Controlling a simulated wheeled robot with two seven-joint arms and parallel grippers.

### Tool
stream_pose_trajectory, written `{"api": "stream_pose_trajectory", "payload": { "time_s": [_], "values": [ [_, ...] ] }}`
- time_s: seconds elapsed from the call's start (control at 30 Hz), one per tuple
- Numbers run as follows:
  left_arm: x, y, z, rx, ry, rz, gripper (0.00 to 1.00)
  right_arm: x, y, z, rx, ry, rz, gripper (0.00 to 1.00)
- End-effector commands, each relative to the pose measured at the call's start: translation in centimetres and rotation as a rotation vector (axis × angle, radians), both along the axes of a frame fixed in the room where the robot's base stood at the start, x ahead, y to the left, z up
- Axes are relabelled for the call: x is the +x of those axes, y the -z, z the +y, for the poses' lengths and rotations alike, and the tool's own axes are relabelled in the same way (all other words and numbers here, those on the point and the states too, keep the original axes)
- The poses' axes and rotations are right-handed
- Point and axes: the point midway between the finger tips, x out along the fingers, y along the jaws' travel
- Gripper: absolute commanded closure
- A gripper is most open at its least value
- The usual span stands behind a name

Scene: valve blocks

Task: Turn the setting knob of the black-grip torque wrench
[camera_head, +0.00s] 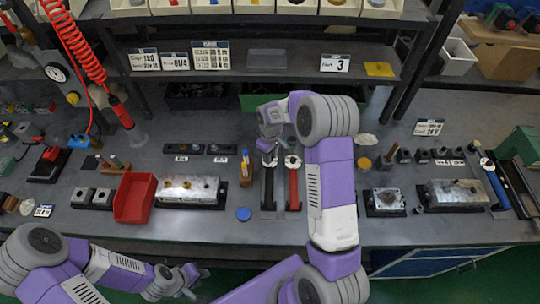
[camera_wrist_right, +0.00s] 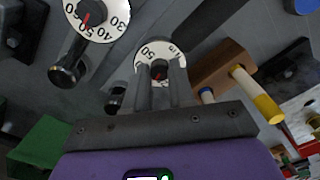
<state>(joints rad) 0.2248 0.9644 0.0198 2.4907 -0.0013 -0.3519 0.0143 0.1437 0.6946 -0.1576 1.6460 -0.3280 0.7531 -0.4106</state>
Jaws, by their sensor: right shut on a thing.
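The black-grip torque wrench (camera_head: 268,190) lies on the grey bench, its white dial (camera_head: 270,161) at the far end. My right gripper (camera_head: 265,145) is over that dial. In the right wrist view the gripper's fingers (camera_wrist_right: 158,75) are shut on the setting knob (camera_wrist_right: 159,68) at the centre of the dial (camera_wrist_right: 148,52). A red mark shows there; the fingers hide part of the dial. The red-grip torque wrench (camera_head: 293,190) lies to the right; its dial (camera_wrist_right: 97,14) shows in the wrist view. My left gripper (camera_head: 195,274) is low, in front of the bench; its opening is unclear.
A blue cap (camera_head: 243,214) lies nearby. A red bin (camera_head: 135,198) and valve block (camera_head: 188,190) are left. More blocks (camera_head: 385,200) are right.

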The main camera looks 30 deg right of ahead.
Motion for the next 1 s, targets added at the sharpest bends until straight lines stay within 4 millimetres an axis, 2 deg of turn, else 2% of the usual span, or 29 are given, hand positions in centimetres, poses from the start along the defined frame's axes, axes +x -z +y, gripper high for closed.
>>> {"api": "stream_pose_trajectory", "payload": {
  "time_s": [0.33,0.87,0.9,1.0],
  "values": [
    [0.00,0.22,0.00,0.000,0.000,0.000,0.65,0.06,-0.06,0.01,0.000,0.131,-0.003,1.00],
    [0.00,0.24,0.01,0.000,0.000,0.000,0.65,0.07,-0.09,0.02,0.000,0.150,-0.002,1.00],
    [0.00,0.24,0.01,0.000,0.000,0.000,0.65,0.07,-0.09,0.02,0.000,0.150,-0.002,0.70],
    [0.00,0.24,-0.01,0.000,0.000,0.000,0.65,0.06,-0.07,0.01,0.000,0.150,-0.002,0.55]
  ]
}}
